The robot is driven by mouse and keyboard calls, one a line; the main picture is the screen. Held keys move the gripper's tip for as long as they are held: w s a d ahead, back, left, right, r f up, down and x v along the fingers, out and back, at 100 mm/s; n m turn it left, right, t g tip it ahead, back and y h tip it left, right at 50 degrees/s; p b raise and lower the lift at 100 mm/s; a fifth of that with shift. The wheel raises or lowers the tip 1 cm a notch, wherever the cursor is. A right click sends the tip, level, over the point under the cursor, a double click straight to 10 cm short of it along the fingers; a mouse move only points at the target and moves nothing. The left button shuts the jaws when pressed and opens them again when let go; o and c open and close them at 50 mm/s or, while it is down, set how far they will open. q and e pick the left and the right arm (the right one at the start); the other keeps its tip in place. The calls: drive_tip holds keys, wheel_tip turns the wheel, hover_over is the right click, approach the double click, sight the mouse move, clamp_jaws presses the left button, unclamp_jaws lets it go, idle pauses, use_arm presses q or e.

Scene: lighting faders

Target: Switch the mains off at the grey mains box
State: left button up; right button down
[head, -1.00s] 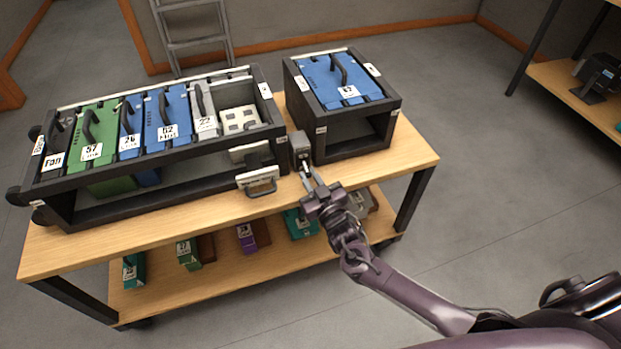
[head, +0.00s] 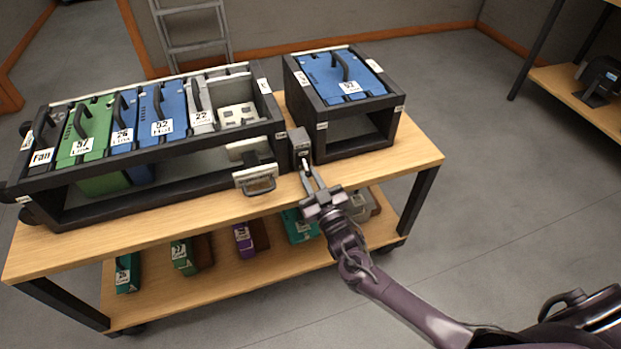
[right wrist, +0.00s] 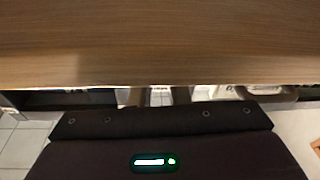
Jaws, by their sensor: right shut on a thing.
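The grey mains box (head: 300,141) stands on the bench top, in the gap between the long rack and the smaller rack. My right gripper (head: 307,171) reaches it from the front and is shut on the switch lever at the box's lower front. The fingers cover most of the lever, so I cannot tell its exact position. In the right wrist view, the two fingers (right wrist: 167,95) show at the edge of the wooden surface with a small pale piece between them. My left gripper is not in view.
The long black rack (head: 215,155) holds green, blue and grey modules, with a handled unit (head: 257,179) at its front right. The smaller rack (head: 360,147) holds a blue module. Open floor lies to the right.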

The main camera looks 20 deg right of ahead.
drive_tip(key=c, duration=1.4)
unclamp_jaws()
drive_tip(key=shift+s, duration=0.1)
